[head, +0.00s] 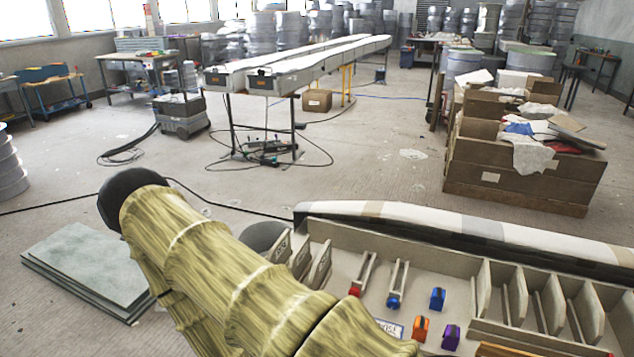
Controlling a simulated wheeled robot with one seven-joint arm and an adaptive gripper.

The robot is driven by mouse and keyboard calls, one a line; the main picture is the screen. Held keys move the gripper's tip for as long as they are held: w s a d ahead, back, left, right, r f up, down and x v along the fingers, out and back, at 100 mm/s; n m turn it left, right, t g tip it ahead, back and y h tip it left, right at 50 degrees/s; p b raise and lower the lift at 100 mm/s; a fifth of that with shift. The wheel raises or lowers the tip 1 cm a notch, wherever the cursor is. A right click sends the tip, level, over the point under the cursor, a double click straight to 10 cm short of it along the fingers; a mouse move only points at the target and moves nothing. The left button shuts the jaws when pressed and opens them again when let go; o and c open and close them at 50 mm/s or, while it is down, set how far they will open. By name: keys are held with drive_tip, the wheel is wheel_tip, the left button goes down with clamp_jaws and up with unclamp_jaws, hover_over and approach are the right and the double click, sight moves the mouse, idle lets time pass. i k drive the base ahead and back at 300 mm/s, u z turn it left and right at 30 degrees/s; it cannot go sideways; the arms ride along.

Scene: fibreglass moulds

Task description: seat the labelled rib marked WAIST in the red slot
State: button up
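A long open mould tray (342,245) lies across the lower right. At its left end stand several pale upright ribs (300,258) with dark lettering too small and slanted to read, so I cannot tell which is WAIST. Right of them is a narrow pale slot with a red end (355,291). It looks empty. Beside it is a similar slot with a blue end (393,300). My arm, in a yellowish sleeve, crosses the lower left and middle and hides part of the tray's near left side. My gripper is not in view.
Blue (437,298), orange (421,328) and purple (450,337) small blocks sit in the tray, near a partly hidden label card (388,328). Pale dividers (484,288) stand at right. Flat grey slabs (88,268) lie on the floor at left. Wooden crates (515,172) stand behind.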

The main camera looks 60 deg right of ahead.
sight(617, 300)
drive_tip(key=z, duration=0.7)
drive_tip(key=i, duration=0.75)
drive_tip(key=z, duration=0.7)
